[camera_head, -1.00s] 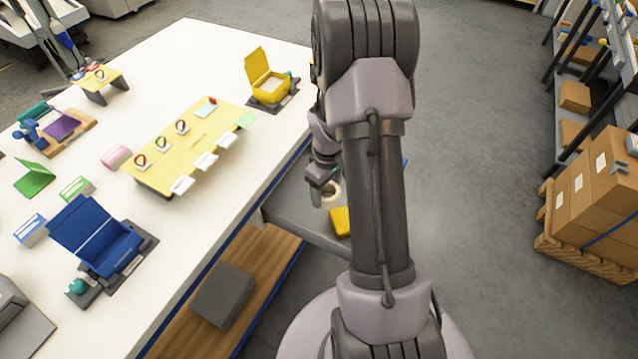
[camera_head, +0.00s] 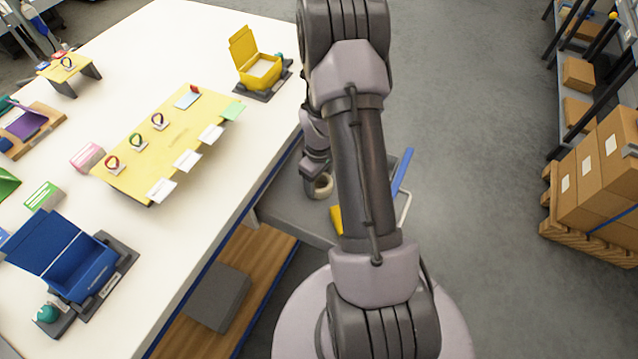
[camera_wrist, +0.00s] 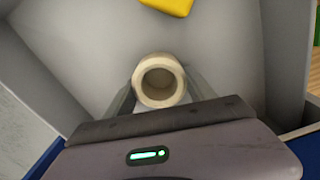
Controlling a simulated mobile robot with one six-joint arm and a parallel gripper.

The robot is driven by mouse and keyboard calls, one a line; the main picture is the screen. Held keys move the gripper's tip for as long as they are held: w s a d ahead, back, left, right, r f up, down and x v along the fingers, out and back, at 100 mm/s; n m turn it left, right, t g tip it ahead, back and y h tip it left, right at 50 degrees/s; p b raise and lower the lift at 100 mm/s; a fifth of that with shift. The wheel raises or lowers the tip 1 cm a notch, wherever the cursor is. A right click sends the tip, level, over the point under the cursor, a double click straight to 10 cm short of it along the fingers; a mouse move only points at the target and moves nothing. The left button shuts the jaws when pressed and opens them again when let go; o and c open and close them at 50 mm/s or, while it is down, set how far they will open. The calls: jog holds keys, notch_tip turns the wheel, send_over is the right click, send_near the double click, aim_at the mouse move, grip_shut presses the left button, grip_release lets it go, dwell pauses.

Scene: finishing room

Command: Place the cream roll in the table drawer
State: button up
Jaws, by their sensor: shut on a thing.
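The cream roll (camera_wrist: 152,96) is a short, thick ring; its open end faces the wrist camera. My gripper (camera_wrist: 160,92) is shut on it, with a finger on either side. In the head view the roll (camera_head: 324,188) shows at the end of my gripper (camera_head: 317,182), within the outline of the open table drawer (camera_head: 285,208). The drawer is grey and pulled out from the table's right side. Its grey floor (camera_wrist: 100,50) lies behind the roll in the wrist view. I cannot tell whether the roll touches that floor. My arm hides part of the drawer.
A yellow item (camera_head: 336,219) lies in the drawer, close to the roll. A blue bar (camera_head: 402,172) shows right of my arm. The white table (camera_head: 165,260) holds a yellow board, a blue box (camera_head: 80,265) and a yellow box (camera_head: 260,72). Cartons stand on a pallet at right.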

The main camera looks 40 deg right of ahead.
jog(key=o, duration=1.4)
notch_tip(320, 180, up, 12)
jog(key=p, duration=0.5)
notch_tip(320, 180, up, 12)
jog(key=m+t, duration=0.2)
send_over(319, 187)
jog(key=w+a, duration=0.2)
jog(key=a, duration=0.4)
jog(key=s+a+r+m+t, duration=0.1)
jog(key=s+a+r, duration=0.4)
jog(key=a, duration=0.2)
jog(key=s+a+r+m+t+y, duration=0.1)
jog(key=s+a+r+m, duration=0.1)
jog(key=s+a+r, duration=0.3)
jog(key=s+a+r+m+t+y, duration=0.1)
jog(key=s+a+r, duration=0.5)
jog(key=a, duration=0.2)
jog(key=shift+a+r+t, duration=0.3)
jog(key=shift+t, duration=0.1)
